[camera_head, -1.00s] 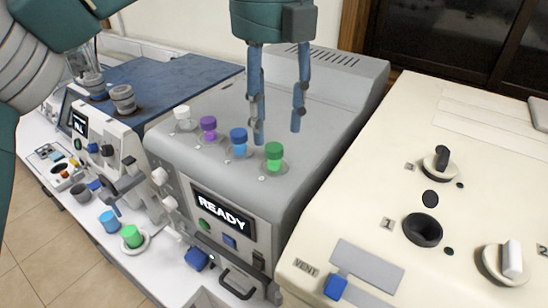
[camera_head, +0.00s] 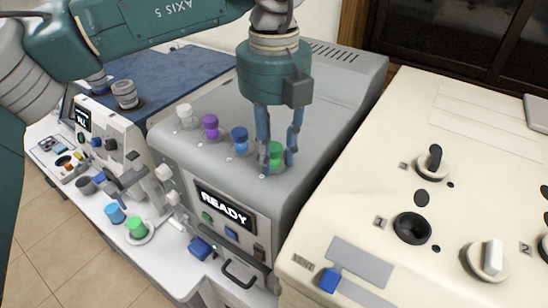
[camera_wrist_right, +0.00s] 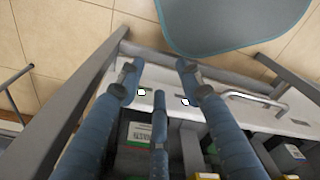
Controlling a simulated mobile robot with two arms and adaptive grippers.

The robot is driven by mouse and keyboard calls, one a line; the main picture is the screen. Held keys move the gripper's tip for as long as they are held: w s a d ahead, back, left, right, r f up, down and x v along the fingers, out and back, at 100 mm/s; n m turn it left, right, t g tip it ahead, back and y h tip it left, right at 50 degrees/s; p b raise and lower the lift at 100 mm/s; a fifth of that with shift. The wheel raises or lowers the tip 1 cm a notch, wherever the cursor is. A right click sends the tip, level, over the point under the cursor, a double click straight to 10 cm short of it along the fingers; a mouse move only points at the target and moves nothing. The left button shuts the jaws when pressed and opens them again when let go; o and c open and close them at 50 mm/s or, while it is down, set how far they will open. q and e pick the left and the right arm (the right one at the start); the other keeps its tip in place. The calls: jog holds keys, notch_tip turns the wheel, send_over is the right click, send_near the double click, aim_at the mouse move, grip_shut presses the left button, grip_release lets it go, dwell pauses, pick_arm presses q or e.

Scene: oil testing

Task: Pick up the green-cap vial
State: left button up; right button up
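The green-cap vial (camera_head: 276,152) stands in the top of the grey machine marked READY, at the right end of a row. My left gripper (camera_head: 278,167) is directly above it, pointing down, with its blue fingers on either side of the vial. The fingers are apart and partly cover it; a narrow gap shows on the right side, and contact on the left side is unclear. Another green-topped vial (camera_head: 136,228) sits lower left on the white bench. My right gripper (camera_wrist_right: 160,85) has its fingers spread and holds nothing in the right wrist view.
Blue (camera_head: 240,140), purple (camera_head: 210,126) and white (camera_head: 185,115) vials stand in the same row, the blue one close to the left gripper. A cream machine (camera_head: 470,125) with knobs is at the right. A blue-topped vial (camera_head: 115,213) is on the bench.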

pick_arm(q)
grip_shut()
jog(key=shift+r, duration=0.1)
